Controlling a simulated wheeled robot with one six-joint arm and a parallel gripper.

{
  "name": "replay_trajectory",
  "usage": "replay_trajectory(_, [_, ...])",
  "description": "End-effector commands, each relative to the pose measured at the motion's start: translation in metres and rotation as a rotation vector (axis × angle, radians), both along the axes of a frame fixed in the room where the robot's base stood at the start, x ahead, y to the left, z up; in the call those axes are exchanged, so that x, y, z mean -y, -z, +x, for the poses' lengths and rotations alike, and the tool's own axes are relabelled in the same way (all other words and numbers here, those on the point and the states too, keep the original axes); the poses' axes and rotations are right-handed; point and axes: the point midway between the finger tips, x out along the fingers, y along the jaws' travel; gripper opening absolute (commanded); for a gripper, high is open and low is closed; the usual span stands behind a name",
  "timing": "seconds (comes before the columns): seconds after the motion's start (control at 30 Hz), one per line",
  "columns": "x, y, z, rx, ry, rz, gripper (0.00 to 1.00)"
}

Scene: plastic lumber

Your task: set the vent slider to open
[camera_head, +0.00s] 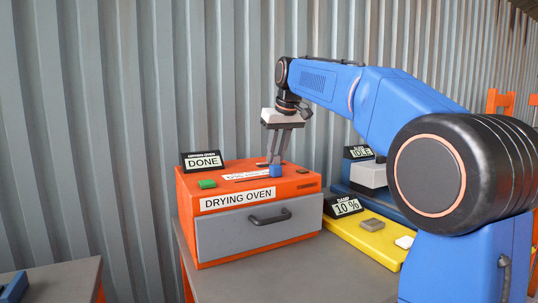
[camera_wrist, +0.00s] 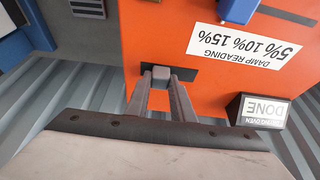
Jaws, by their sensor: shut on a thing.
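The orange drying oven (camera_head: 190,222) stands on the grey table, with the sign "DONE" (camera_head: 203,161) at its back left corner. In the wrist view my gripper (camera_wrist: 160,82) is shut on a small grey slider knob (camera_wrist: 160,73) on the oven top. The knob sits on a short black slot plate (camera_wrist: 185,75), near its left end in that view. No open or closed marking shows beside it. In the head view my gripper (camera_head: 273,158) reaches down behind a blue knob (camera_head: 276,171), and the grey knob is hidden.
The blue knob also shows in the wrist view (camera_wrist: 238,10), beside the damp reading label (camera_wrist: 245,45). A green button (camera_head: 207,184) is at the oven's front left. A grey drawer (camera_head: 240,236) is shut. A yellow "10 %" unit (camera_head: 340,228) stands close on the right.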

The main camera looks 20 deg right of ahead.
Motion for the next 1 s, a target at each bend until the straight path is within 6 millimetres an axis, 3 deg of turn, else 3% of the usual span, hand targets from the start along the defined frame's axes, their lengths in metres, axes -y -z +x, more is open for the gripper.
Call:
replay_trajectory(0.23, [0.003,-0.001,0.001,0.004,0.002,-0.004,0.0])
replay_trajectory(0.27, [0.003,-0.001,0.001,0.004,0.002,-0.004,0.24])
replay_trajectory(0.33, [0.003,-0.001,0.001,0.004,0.002,-0.005,0.41])
replay_trajectory(0.73, [0.002,-0.005,-0.001,0.003,0.002,-0.003,0.41])
replay_trajectory(1.0, [0.006,-0.044,-0.016,0.006,0.002,-0.003,0.41])
